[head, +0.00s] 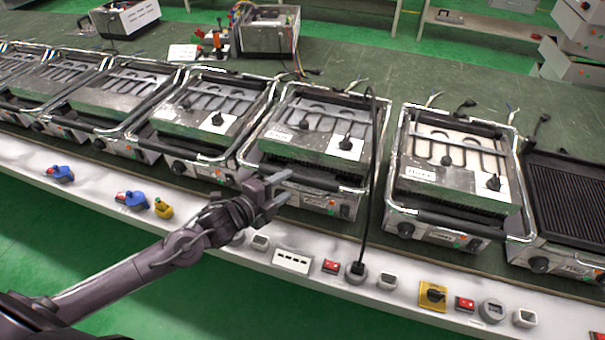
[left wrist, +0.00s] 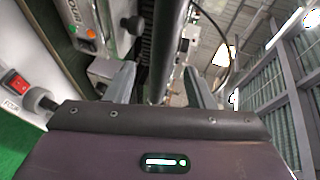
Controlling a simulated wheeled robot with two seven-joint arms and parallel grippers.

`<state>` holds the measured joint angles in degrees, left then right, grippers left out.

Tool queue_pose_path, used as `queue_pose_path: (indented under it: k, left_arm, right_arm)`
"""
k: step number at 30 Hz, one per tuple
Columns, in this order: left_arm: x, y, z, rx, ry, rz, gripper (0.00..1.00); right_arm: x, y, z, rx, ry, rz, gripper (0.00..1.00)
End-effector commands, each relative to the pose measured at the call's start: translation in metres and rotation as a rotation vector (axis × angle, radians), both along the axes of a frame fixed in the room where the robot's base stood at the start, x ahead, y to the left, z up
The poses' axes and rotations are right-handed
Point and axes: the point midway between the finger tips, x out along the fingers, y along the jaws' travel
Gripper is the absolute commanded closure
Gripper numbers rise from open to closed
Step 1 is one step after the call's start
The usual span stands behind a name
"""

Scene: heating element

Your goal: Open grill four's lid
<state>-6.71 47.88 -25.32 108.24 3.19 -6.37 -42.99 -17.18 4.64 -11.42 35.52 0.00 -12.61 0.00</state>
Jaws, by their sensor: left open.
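Grill four (head: 328,198) stands on the bench in front of my left arm, its lid (head: 310,145) down. The label "FOUR" shows on its front panel (left wrist: 68,18) in the left wrist view. A dark bar, which looks like the lid handle (left wrist: 168,50), runs between my left fingers in that view. My left gripper (head: 279,190) is open at the front left of this grill, near the handle. Whether the fingers touch the bar cannot be told. My right gripper is not in view.
Similar grills stand close on both sides, including one at right (head: 455,170). A black cable (head: 371,190) passes over grill four's right side to a socket on the white front panel (head: 290,261). That panel carries switches and sockets.

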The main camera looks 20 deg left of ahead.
Motion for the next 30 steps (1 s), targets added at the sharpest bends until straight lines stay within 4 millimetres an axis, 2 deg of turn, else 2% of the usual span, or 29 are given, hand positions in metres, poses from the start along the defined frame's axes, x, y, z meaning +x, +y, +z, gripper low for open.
queue_pose_path:
  k: [5,12,18,29,30]
  left_arm:
    - [0.011,-0.002,0.001,0.016,-0.027,-0.021,0.51]
    - [0.044,-0.018,-0.007,0.013,-0.025,-0.019,0.51]
    - [0.065,-0.028,-0.014,0.014,-0.022,-0.018,0.51]
    - [0.070,-0.031,-0.017,0.015,-0.021,-0.021,0.51]
    - [0.070,-0.031,-0.017,0.016,-0.021,-0.020,0.54]
  right_arm:
    - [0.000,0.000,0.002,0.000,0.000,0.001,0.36]
    - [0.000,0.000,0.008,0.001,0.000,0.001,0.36]
    - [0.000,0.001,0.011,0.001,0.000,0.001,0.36]
    - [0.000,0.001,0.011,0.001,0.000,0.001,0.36]
    - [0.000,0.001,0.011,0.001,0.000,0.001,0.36]
